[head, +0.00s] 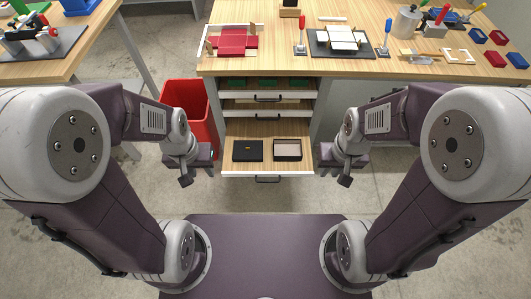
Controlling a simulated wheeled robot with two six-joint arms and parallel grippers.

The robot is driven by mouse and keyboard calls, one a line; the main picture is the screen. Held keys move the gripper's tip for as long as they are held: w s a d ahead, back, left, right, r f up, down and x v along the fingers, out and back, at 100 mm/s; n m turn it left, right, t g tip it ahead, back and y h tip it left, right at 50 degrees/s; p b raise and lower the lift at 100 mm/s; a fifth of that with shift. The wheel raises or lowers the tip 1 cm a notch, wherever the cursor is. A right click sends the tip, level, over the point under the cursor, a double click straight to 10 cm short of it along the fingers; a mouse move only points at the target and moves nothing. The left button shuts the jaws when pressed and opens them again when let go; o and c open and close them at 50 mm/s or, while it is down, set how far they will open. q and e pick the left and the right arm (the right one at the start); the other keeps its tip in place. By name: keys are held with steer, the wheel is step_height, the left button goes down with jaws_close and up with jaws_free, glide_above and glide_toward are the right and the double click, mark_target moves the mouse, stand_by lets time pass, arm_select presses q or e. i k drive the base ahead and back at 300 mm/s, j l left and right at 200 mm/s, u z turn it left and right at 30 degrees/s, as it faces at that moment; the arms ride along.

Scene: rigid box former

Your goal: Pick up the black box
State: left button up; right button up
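A flat black box (248,150) lies in the open lowest drawer (268,128) of the workbench, on the left side of the drawer floor. Beside it on the right is a second dark box (287,150), which looks open with a light inside. My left gripper (195,171) hangs left of the drawer, apart from both boxes. My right gripper (335,171) hangs right of the drawer, also apart from them. Both seem empty; the finger gaps are too small to judge.
The wooden workbench (375,75) above carries red parts (235,40), a fixture with white parts (342,40) and tools. A red bin (190,105) stands left of the drawers. Two upper drawers (268,95) are partly pulled out. The floor before the drawer is clear.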

mark_target(284, 149)
steer(key=i+j+z, duration=0.15)
steer(key=j, duration=0.2)
steer(key=i+j+z, duration=0.15)
steer(key=j, duration=0.25)
steer(key=i+j+z, duration=0.15)
steer(key=j, duration=0.2)
steer(key=i+j+z, duration=0.15)
steer(key=j, duration=0.3)
steer(key=i+j+z, duration=0.15)
steer(key=j, duration=0.25)
